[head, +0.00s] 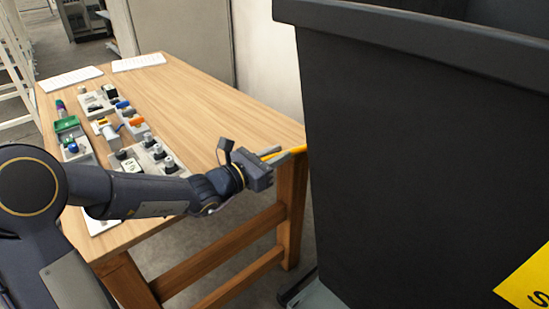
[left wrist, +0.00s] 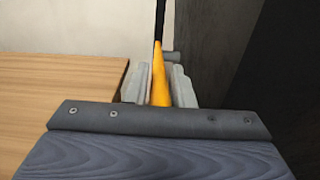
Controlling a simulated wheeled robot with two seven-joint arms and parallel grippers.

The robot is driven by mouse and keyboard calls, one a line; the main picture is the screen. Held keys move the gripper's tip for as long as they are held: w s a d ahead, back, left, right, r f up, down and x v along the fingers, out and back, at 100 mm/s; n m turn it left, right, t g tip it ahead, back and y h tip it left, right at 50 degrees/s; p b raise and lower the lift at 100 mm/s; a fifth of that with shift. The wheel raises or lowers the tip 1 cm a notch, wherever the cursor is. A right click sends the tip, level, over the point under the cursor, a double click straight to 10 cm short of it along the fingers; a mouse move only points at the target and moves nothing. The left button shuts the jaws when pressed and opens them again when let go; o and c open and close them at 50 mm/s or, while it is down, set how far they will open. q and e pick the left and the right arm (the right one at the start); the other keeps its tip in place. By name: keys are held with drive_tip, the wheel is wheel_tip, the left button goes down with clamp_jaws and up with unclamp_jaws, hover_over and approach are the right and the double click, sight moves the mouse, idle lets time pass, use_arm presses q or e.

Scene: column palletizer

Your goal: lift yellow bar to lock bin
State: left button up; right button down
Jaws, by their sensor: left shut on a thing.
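A yellow bar (left wrist: 160,75) runs between the two fingers of my left gripper (left wrist: 157,88) in the left wrist view, with a dark rod beyond it. The gripper is shut on the bar. In the head view the left gripper (head: 287,154) is at the table's right corner, and a short piece of the yellow bar (head: 291,152) shows beside the bin's left edge. The large dark bin (head: 420,150) fills the right of the head view; its side also shows in the left wrist view (left wrist: 250,60). The bar's far end is hidden. My right gripper is not in view.
A wooden table (head: 190,100) stands left of the bin, under my left arm. Several small devices with knobs and buttons and two white panels (head: 138,62) sit on its left part. Its right part is clear. A pale wall (head: 270,60) stands behind.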

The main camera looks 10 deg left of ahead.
use_arm(q)
drive_tip(key=r, duration=0.1)
drive_tip(key=r+p, duration=0.1)
drive_tip(key=r, duration=0.1)
drive_tip(key=shift+w+d+r+p, duration=0.25)
drive_tip(key=shift+w+p, duration=0.05)
drive_tip(key=shift+p, duration=0.1)
drive_tip(key=shift+w+d+r, duration=0.1)
drive_tip(key=shift+w+r, duration=0.1)
drive_tip(key=shift+r, duration=0.3)
drive_tip(key=o, duration=1)
